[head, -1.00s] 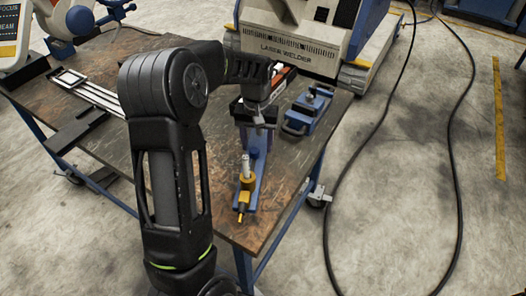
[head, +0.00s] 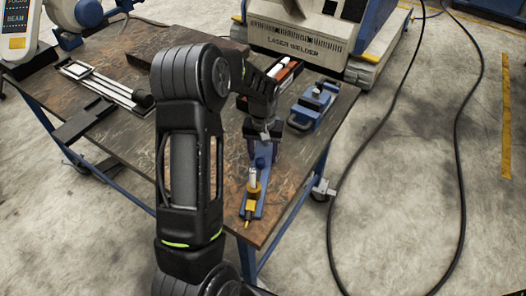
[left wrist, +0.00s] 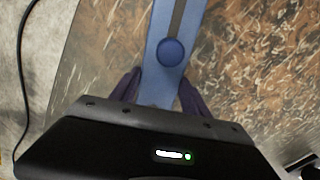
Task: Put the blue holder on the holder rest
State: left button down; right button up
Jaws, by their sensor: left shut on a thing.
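The blue holder (head: 249,206) is a long flat blue bar with a round blue knob. In the head view it is near the front edge of the table, with a yellow and white upright piece near its front end. My left gripper (head: 264,153) is above its rear part. In the left wrist view the blue bar (left wrist: 178,82) runs between the two dark purple fingers of my left gripper (left wrist: 160,94), which is shut on it. I cannot tell whether the bar touches the tabletop. I cannot tell for sure which thing is the holder rest. My right gripper is not in view.
The brown worktable (head: 190,42) has a blue handled fixture (head: 312,108) at its right edge. A black box with red and white items (head: 280,72) is behind my gripper. White rails (head: 97,82) lie at the left. The laser welder (head: 300,35) stands behind the table.

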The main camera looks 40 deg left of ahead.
pick_arm(q)
jog(key=shift+f, duration=0.15)
jog(key=c, duration=0.5)
grip_release()
jog(key=shift+r, duration=0.2)
notch_tip(320, 180, up, 12)
jog(key=shift+b, duration=0.65)
